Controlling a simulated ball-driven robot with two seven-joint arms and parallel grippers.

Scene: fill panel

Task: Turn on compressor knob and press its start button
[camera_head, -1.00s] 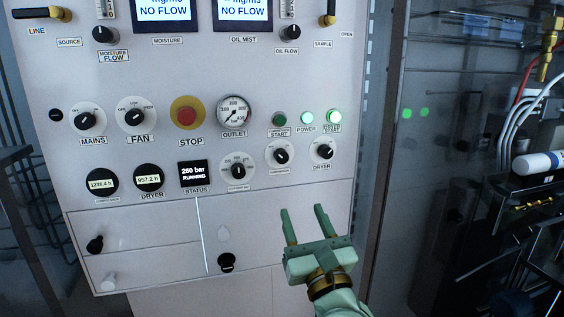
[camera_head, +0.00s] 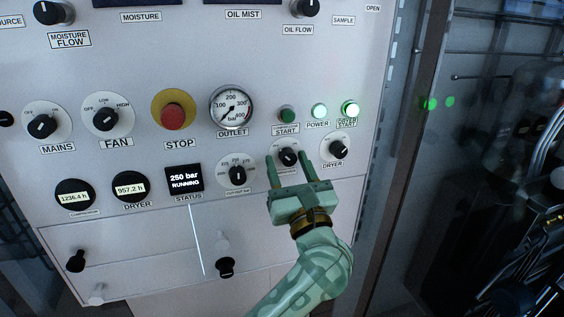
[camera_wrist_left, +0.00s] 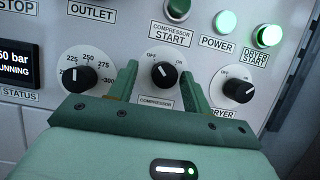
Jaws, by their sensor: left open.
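The black compressor knob (camera_head: 288,157) sits on a round white plate low on the right of the panel. In the left wrist view the knob (camera_wrist_left: 164,75) shows between the fingers, and its mark appears to lean towards OFF. My left gripper (camera_head: 289,161) is open, with one finger on each side of the knob; contact cannot be told. The compressor start button (camera_head: 286,114) is dark green and unlit, just above the knob, and also shows in the left wrist view (camera_wrist_left: 178,9). My right gripper is not in view.
The dryer knob (camera_head: 337,149) is close on the right and the pressure dial knob (camera_head: 238,174) on the left. The power light (camera_head: 319,111) and dryer start button (camera_head: 350,109) glow green. The red stop button (camera_head: 173,116) is further left. The status screen (camera_head: 185,178) reads 250 bar RUNNING.

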